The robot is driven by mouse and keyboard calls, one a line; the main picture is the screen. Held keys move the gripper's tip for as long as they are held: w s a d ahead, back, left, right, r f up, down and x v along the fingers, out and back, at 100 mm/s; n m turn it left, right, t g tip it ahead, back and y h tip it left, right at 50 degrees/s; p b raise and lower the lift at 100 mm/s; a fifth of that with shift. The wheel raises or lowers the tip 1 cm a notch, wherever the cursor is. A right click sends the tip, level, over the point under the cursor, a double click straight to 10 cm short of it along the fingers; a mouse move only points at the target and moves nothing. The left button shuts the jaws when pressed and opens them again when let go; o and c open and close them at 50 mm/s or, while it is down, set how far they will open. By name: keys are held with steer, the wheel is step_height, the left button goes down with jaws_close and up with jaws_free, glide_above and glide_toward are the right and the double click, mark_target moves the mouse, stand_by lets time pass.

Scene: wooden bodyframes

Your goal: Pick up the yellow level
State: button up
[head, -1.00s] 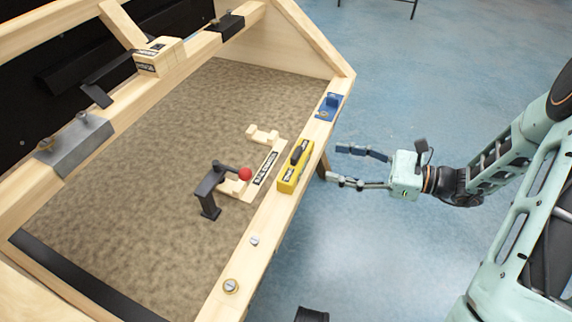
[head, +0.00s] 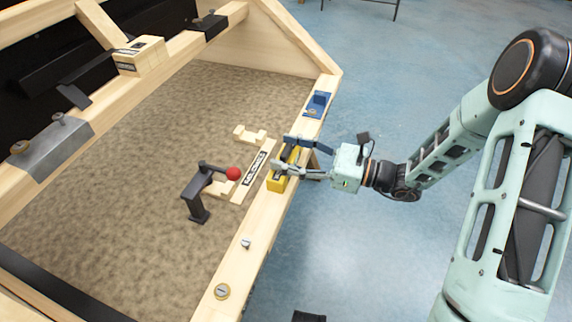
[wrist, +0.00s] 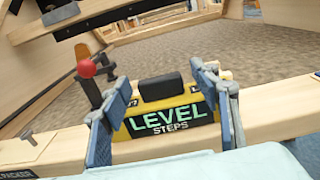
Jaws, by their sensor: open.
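The yellow level (head: 277,183) sits on the front wooden rail of the frame. In the wrist view the yellow level (wrist: 168,112) shows its front face, labelled "LEVEL STEPS", with a black block on top. My gripper (head: 281,152) is open, with its fingers reaching over the rail at the level and partly hiding it in the head view. In the wrist view my gripper's (wrist: 160,105) two blue-grey fingers stand on either side of the level. I cannot tell whether they touch it.
A black lever with a red ball (head: 233,174) stands just behind the rail. A blue block (head: 317,103) sits farther along the rail. Two knobs (head: 222,291) are on its near part. A wooden rack labelled "MLDNG" (head: 255,168) lies behind the level.

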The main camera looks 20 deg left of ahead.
steer(key=shift+a, duration=0.3)
steer(key=c, duration=1.4)
jaws_close()
steer(key=shift+r, duration=0.15)
